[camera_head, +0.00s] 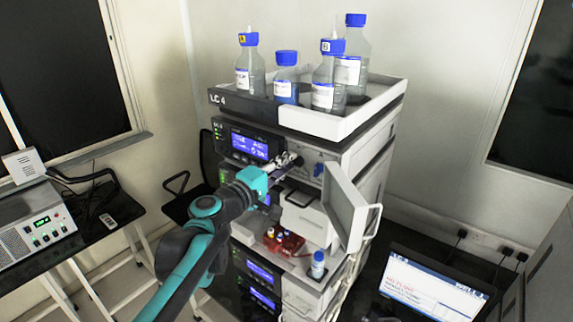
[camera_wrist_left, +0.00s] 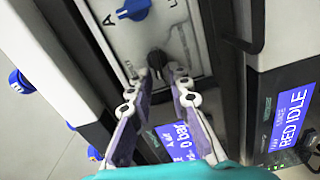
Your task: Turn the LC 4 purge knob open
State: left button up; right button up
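The LC 4 stack (camera_head: 232,101) stands in the middle of the head view. Its upper module's front panel carries a blue knob (camera_head: 319,170), seen also in the wrist view (camera_wrist_left: 134,9), and a black knob (camera_wrist_left: 157,58). I cannot read which is marked purge. My left gripper (camera_head: 296,160) reaches that panel from the left. In the left wrist view its two fingertips (camera_wrist_left: 167,72) are apart, close to the black knob, which lies in front of and between them. I cannot tell whether they touch it. The blue knob is clear of the fingers. My right gripper is not in view.
Bottles with blue caps (camera_head: 286,78) stand in the top tray (camera_head: 340,124). A grey door (camera_head: 346,205) hangs open below the panel. Lower down are red parts (camera_head: 284,242) and a small bottle (camera_head: 317,265).

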pick_arm(q)
jog(key=shift+s+a, duration=0.1)
jog(key=v, duration=1.2)
jog(key=s+d+f+m+g+y+b, duration=0.1)
jog(key=s+f+m+g+b, duration=0.15)
jog(key=f+b, duration=0.45)
jog(key=s+f+m+g+y+b, duration=0.1)
jog(key=s+f+b, duration=0.25)
jog(key=f, duration=0.85)
jog(key=s+d+f+m+g+y+b, duration=0.1)
jog(key=s+f+m+b, duration=0.2)
jog(key=f, duration=0.6)
jog(key=s+a+f+m+g+y+b, duration=0.1)
jog(key=s+a+f+y+b, duration=0.1)
jog(key=f+b, duration=0.3)
jog(key=s+a+f+g+y+b, duration=0.1)
jog(key=s+a+f+y+b, duration=0.2)
jog(key=f, duration=0.9)
jog(key=s+a+f+m+g+y+b, duration=0.1)
jog(key=s+a+f+y+b, duration=0.1)
jog(key=s+a+f+b, duration=0.3)
notch_tip(320, 180, down, 4)
jog(key=shift+a+r+m+y+b, duration=0.1)
jog(key=shift+a+m+y+b, duration=0.35)
jog(key=shift+b, duration=0.45)
jog(key=shift+a, duration=0.1)
